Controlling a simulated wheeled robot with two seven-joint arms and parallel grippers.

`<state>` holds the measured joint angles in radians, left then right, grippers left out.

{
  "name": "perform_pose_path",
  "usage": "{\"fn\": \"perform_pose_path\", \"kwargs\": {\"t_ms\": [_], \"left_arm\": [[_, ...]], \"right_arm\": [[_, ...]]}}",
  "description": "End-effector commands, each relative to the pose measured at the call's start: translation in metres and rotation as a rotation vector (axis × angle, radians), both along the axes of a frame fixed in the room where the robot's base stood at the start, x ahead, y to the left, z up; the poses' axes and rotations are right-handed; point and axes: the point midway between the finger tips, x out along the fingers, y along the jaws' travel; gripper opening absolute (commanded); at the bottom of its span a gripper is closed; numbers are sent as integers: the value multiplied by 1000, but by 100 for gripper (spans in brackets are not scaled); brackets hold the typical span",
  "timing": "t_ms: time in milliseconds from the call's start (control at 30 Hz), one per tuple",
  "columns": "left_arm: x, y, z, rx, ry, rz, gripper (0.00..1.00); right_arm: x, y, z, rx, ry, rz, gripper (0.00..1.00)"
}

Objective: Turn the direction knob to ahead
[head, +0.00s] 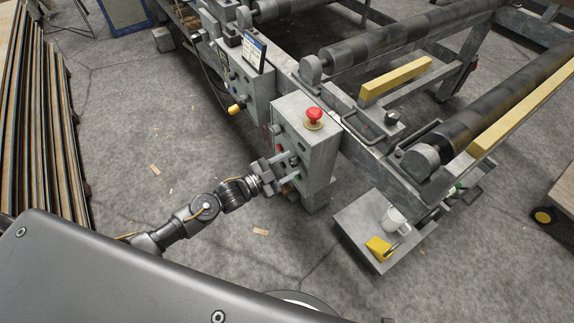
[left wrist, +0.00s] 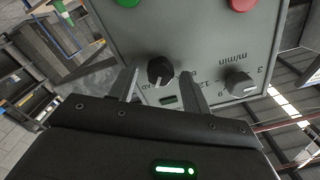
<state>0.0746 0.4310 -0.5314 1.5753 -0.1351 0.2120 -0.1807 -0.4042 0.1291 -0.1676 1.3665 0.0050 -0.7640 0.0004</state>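The direction knob (left wrist: 160,71) is black and round, on the front face of the grey control box (left wrist: 195,40). A pale mark shows at its lower edge in the left wrist view, and the lettering beside it is upside down and partly hidden. My left gripper (head: 291,167) is at the control box (head: 312,150) in the head view. In the left wrist view its two fingers stand apart, one on each side of the knob, with visible gaps. Whether the fingertips reach past the knob's face is unclear. My right gripper is in neither view.
A grey speed knob (left wrist: 240,84) with an m/min scale sits right of the direction knob. A green button (left wrist: 127,2) and a red button (left wrist: 242,4) show above. A red mushroom button (head: 314,115) tops the box. A shelf with a white mug (head: 394,218) stands right.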

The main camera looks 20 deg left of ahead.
Motion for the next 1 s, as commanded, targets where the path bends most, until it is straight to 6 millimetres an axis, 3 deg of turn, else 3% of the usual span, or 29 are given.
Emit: {"fn": "perform_pose_path", "kwargs": {"t_ms": [367,633,800,1000], "left_arm": [[-4,3,-1,0,2,0,52],[-40,33,-1,3,3,-1,52],[-65,53,-1,1,3,-1,52],[-80,66,0,0,1,-1,52]], "right_arm": [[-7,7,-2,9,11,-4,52],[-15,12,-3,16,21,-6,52],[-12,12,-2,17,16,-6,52],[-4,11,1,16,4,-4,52]]}}
